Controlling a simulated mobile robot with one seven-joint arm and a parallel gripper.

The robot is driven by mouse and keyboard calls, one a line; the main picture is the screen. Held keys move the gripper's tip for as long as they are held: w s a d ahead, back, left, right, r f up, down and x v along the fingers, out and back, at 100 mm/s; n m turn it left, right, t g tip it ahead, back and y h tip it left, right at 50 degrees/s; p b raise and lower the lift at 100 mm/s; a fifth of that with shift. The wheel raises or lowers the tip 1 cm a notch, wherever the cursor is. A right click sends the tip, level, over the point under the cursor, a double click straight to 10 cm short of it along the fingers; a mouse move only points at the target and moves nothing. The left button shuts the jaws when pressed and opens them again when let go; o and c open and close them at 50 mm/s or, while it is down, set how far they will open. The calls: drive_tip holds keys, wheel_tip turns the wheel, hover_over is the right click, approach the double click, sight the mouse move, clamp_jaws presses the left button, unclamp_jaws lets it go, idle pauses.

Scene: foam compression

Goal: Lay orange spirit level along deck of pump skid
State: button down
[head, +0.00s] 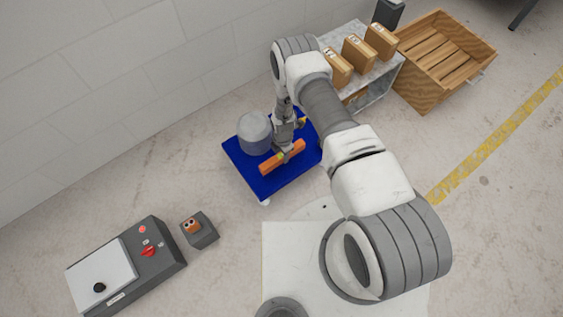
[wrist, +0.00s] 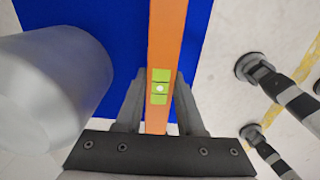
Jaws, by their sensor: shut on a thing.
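The orange spirit level (head: 270,165) is a long straight bar with a green vial section, seen close up in the wrist view (wrist: 167,40). My gripper (head: 284,155) is shut on it, with one finger on each side near the vial in the wrist view (wrist: 159,88). The level lies over the blue deck of the pump skid (head: 243,168), which also fills the back of the wrist view (wrist: 110,45). I cannot tell whether the level touches the deck. A grey cylinder (head: 254,130) stands on the deck beside the level, apart from it, at left in the wrist view (wrist: 50,85).
A grey shelf (head: 378,84) with several brown boxes (head: 358,52) stands behind the skid, next to a wooden crate (head: 425,90). A control box (head: 150,248) and a small grey block (head: 200,232) are at lower left. Bare floor lies left of the skid.

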sight(281, 161)
drive_tip(key=shift+s+a+f, duration=0.2)
drive_tip(key=shift+s+f, duration=0.15)
drive_tip(key=shift+f, duration=0.05)
drive_tip(key=shift+f+b, duration=1.05)
drive_tip(key=shift+f, duration=0.75)
drive_tip(key=shift+f, duration=0.2)
drive_tip(key=c, duration=0.5)
unclamp_jaws()
drive_tip(key=shift+r, duration=0.1)
wheel_tip(281, 161, up, 12)
drive_tip(key=p, duration=0.4)
drive_tip(key=shift+w+r+p, duration=0.1)
drive_tip(key=shift+r+p, duration=0.1)
drive_tip(key=shift+p, duration=0.2)
